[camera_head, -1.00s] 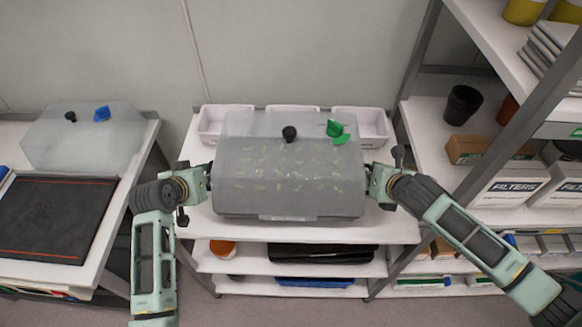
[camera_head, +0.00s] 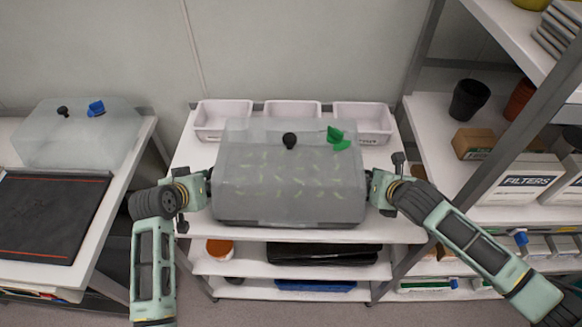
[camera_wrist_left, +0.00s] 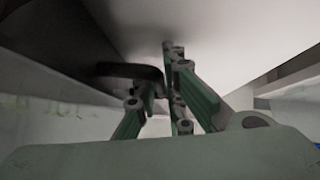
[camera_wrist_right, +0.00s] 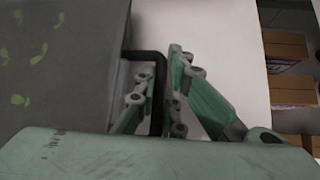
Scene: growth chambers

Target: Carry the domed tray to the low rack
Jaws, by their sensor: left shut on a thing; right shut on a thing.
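The domed tray (camera_head: 288,185), a translucent grey cover with small green seedlings showing inside, is level at the middle of the head view. Its top has a black knob and a green clip (camera_head: 340,138). My left gripper (camera_head: 205,186) is shut on the tray's left handle; the dark handle (camera_wrist_left: 130,70) shows between the fingers in the left wrist view. My right gripper (camera_head: 372,187) is shut on the right handle (camera_wrist_right: 158,90). The tray is over the front of the white rack's top shelf (camera_head: 190,150); whether it touches the shelf is unclear.
Three white bins (camera_head: 292,108) line the back of the rack's top. Lower shelves hold black trays (camera_head: 320,253). A table at left carries another clear dome (camera_head: 75,140) with a blue clip and a black mat (camera_head: 50,215). Shelving with boxes (camera_head: 525,180) and pots stands at right.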

